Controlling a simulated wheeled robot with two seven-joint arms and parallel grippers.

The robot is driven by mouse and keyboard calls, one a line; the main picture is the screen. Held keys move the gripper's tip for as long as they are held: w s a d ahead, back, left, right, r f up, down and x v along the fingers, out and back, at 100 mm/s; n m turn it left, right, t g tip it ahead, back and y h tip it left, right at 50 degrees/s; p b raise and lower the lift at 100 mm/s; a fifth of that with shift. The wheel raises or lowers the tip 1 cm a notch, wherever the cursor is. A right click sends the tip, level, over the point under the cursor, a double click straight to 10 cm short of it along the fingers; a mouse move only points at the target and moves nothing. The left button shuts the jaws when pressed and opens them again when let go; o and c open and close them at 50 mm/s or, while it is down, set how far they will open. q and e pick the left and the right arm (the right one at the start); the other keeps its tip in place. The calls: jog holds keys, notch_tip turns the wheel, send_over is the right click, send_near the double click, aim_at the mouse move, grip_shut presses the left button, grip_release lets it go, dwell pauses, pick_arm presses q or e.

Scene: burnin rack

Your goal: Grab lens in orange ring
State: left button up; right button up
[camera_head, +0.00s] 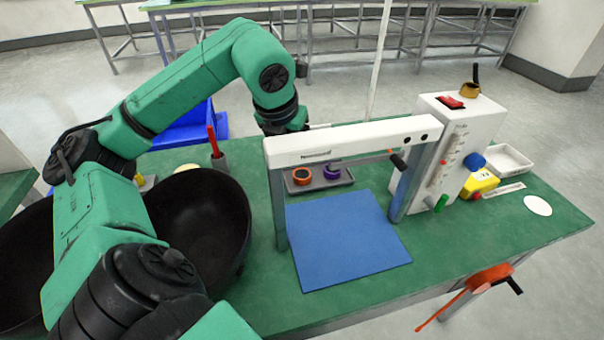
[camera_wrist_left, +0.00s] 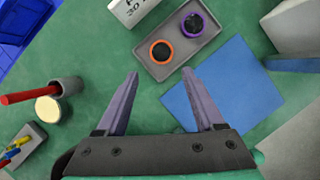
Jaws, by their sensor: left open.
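The lens in the orange ring (camera_head: 302,176) lies at the left end of a grey tray, behind the white rack beam. It also shows in the left wrist view (camera_wrist_left: 161,51) as a dark disc inside an orange ring. A lens in a purple ring (camera_head: 332,171) sits to its right in the same tray; it shows in the left wrist view too (camera_wrist_left: 193,24). My left gripper (camera_wrist_left: 157,72) is open and empty, its fingertips apart and short of the tray. In the head view the fingers are mostly hidden behind the rack beam. My right gripper is not seen.
The grey tray (camera_wrist_left: 179,66) stands beside a blue mat (camera_head: 345,240). A white control box (camera_head: 459,145) stands right.

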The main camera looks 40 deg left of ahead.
aim_at(301, 174)
pick_arm(q)
jog(key=x, duration=1)
jog(key=shift+w+f, duration=0.15)
jog(key=shift+f, duration=0.25)
jog(key=c, duration=1.1)
